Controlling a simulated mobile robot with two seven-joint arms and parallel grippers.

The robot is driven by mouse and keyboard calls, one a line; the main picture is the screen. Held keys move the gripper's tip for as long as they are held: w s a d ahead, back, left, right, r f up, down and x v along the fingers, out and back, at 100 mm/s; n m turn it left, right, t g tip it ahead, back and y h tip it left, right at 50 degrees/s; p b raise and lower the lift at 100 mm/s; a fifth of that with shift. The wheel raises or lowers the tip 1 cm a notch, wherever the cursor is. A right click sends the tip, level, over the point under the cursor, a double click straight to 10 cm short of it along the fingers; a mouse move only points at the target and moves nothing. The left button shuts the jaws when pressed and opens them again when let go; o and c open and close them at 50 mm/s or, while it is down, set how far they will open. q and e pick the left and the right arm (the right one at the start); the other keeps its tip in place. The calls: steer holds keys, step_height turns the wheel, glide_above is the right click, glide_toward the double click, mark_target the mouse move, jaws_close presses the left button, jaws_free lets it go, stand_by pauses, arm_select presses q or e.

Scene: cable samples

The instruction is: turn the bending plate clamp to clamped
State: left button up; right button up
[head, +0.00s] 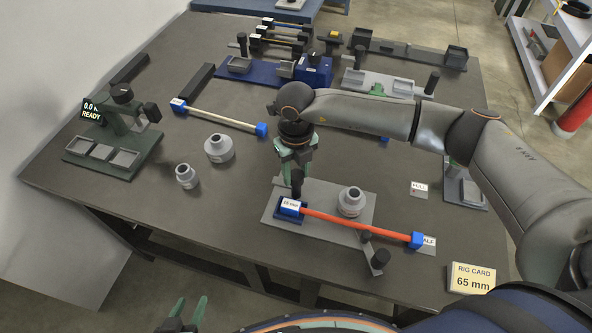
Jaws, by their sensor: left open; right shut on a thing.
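The bending plate (268,214) is a flat grey plate at the front middle of the table. A blue block (292,208) labelled "25 mm" sits on its left part. A red cable (350,223) with blue ends runs from that block past the plate's right edge. A grey weight (351,202) stands on the plate behind the cable. My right gripper (297,169) points down at the plate's back left, shut on a dark clamp handle (297,186); its fingers partly hide the handle. My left gripper (188,312) is open and empty below the table's front edge.
Two grey weights (219,148) (186,177) and a white cable (220,118) lie left of the plate. A green rig (135,145) stands far left. A dark post (377,262) is at the plate's front right, near the rig card (472,279). Several fixtures fill the back.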

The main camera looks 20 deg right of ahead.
jaws_close()
